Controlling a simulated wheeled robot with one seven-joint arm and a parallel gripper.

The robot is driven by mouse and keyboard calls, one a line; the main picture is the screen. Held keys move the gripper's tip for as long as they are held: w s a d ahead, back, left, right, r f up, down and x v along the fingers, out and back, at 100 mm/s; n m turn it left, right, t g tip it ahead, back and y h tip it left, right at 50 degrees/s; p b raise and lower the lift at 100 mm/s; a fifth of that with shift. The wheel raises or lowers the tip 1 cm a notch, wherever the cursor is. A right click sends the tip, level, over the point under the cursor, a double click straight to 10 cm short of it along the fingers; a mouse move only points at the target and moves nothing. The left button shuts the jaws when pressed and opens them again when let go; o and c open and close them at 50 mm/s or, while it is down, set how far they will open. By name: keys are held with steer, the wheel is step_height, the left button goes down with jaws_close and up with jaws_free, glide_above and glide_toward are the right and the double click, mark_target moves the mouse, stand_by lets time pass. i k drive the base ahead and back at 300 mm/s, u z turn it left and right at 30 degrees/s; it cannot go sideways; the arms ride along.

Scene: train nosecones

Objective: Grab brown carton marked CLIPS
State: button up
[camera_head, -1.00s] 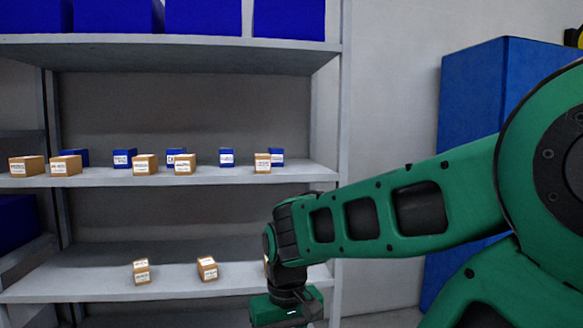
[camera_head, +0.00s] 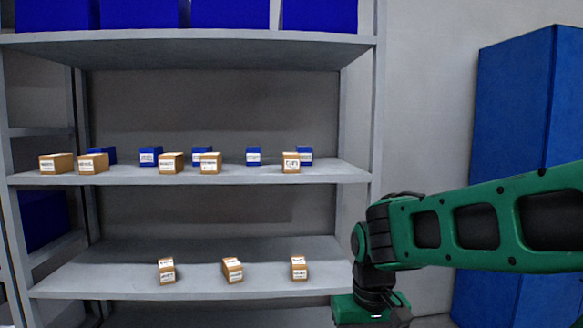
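Several brown cartons with white labels stand on the shelf unit. On the middle shelf are a far-left carton (camera_head: 57,163), a second carton (camera_head: 93,163), two central cartons (camera_head: 171,163) (camera_head: 210,163) and a right carton (camera_head: 291,162) with larger label print. The lower shelf holds a left carton (camera_head: 166,271), a middle carton (camera_head: 233,270) and a right carton (camera_head: 299,268). The labels are too small to read, so I cannot tell which is marked CLIPS. My arm's green wrist shows at bottom right, right of the lower shelf. My gripper's fingers are below the picture.
Blue boxes (camera_head: 253,156) stand behind the brown cartons on the middle shelf (camera_head: 250,177). Large blue bins (camera_head: 230,14) fill the top shelf. The shelf unit's right post (camera_head: 375,120) stands close to my arm. A blue cabinet (camera_head: 505,110) is at the right.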

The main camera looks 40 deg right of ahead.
mark_target(290, 162)
steer(key=z, duration=0.05)
steer(key=i, duration=1)
steer(key=u, duration=0.1)
